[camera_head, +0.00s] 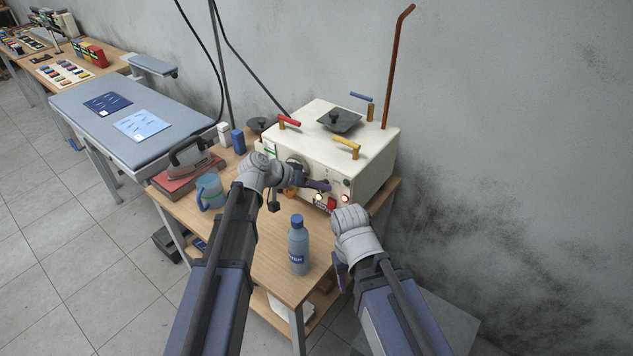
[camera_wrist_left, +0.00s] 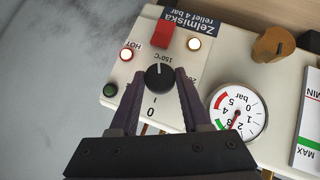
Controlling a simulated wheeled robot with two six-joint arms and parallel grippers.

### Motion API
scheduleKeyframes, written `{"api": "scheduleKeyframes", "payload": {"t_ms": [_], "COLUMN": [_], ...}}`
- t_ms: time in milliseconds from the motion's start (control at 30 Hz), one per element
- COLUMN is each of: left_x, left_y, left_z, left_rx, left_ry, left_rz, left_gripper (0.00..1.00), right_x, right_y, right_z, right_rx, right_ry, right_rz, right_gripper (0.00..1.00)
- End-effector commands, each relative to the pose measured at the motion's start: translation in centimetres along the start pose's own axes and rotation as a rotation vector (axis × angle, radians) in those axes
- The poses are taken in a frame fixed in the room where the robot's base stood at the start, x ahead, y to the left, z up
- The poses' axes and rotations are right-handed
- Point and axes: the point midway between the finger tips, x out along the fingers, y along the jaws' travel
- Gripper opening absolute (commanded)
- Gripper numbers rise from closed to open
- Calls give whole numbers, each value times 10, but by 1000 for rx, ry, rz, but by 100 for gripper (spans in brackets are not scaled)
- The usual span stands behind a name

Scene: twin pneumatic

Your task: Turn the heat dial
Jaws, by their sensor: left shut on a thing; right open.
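The heat dial (camera_wrist_left: 158,76) is a black knob on the cream front panel of a steam boiler (camera_head: 365,150). It sits between a "150°C" mark and a "0" mark, and its white line is on the "150°C" side. In the left wrist view, my left gripper (camera_wrist_left: 158,79) has one dark finger on each side of the knob and is shut on it. In the head view, my left gripper (camera_head: 322,186) reaches the panel and hides the dial. My right gripper (camera_head: 341,280) is open and empty, low at the table's right edge.
Beside the dial are a red switch (camera_wrist_left: 166,34), a lit red HOT lamp (camera_wrist_left: 127,54), a green button (camera_wrist_left: 110,90) and a pressure gauge (camera_wrist_left: 238,112). A blue bottle (camera_head: 299,248) stands on the wooden table (camera_head: 275,275) between my arms. A jug (camera_head: 210,191) and an iron (camera_head: 188,155) are left.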

Motion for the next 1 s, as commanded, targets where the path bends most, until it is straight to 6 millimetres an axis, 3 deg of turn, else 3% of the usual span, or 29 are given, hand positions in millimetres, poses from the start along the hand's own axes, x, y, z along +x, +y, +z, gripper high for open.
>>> {"api": "scheduleKeyframes", "payload": {"t_ms": [767, 800, 1000], "left_x": [0, 0, 0], "left_y": [2, 2, 2], "left_z": [2, 2, 1], "left_rx": [61, 61, 60], "left_ry": [-9, -9, -7], "left_rz": [-60, -60, -60], "left_gripper": [0, 52, 74], "right_x": [-6, -6, -6], "right_y": [1, 1, 1], "right_z": [0, 0, 0], "right_rx": [0, 0, 0], "right_ry": [0, 0, 0], "right_rz": [0, 0, 0], "right_gripper": [50, 50, 50]}}
